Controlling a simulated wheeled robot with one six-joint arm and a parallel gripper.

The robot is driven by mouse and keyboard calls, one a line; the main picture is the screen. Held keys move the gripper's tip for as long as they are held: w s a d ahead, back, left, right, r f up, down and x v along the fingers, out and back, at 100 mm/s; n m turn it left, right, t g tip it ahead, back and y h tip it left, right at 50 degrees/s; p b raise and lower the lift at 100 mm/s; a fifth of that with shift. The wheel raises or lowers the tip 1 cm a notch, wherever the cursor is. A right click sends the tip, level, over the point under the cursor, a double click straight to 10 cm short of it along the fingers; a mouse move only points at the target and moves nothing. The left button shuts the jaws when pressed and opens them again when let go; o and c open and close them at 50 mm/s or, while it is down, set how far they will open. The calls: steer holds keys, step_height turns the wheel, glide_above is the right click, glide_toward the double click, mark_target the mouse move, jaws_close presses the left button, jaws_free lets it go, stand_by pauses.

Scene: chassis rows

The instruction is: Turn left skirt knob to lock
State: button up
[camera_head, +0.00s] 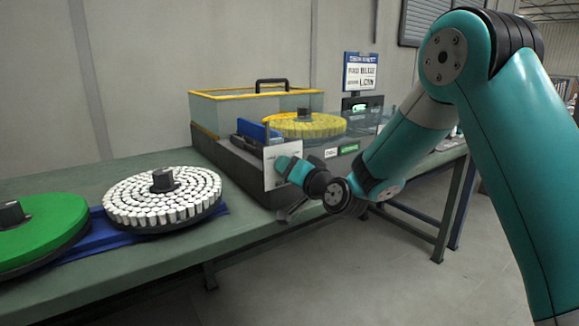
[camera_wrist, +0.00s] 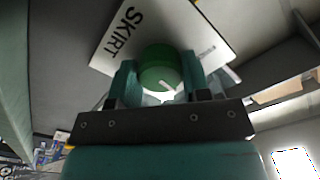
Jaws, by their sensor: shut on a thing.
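The skirt knob (camera_wrist: 160,66) is a round green knob on a white plate (camera_wrist: 108,45) marked SKIRT in the wrist view. My gripper (camera_wrist: 158,80) has one finger on each side of the knob and is shut on it. A pale pointer mark shows at the knob's lower right edge. Small print on the plate's right is too blurred to read. In the head view the white plate (camera_head: 270,176) stands at the front left of the grey machine (camera_head: 232,165). There my wrist hides the knob and my fingertips.
The machine has a clear yellow-edged cover (camera_head: 255,92) and a yellow disc (camera_head: 303,125). A sign (camera_head: 360,72) stands behind. A white-studded disc (camera_head: 162,196) and a green disc (camera_head: 40,230) lie left on the bench (camera_head: 130,265). Floor in front is clear.

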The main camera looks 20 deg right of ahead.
steer(key=m+p, duration=0.1)
steer(key=m, duration=0.3)
steer(key=shift+r+p, duration=0.1)
steer(key=shift+p, duration=0.3)
steer(key=shift+m+p, duration=0.6)
steer(key=shift+m, duration=0.8)
steer(key=o, duration=0.9)
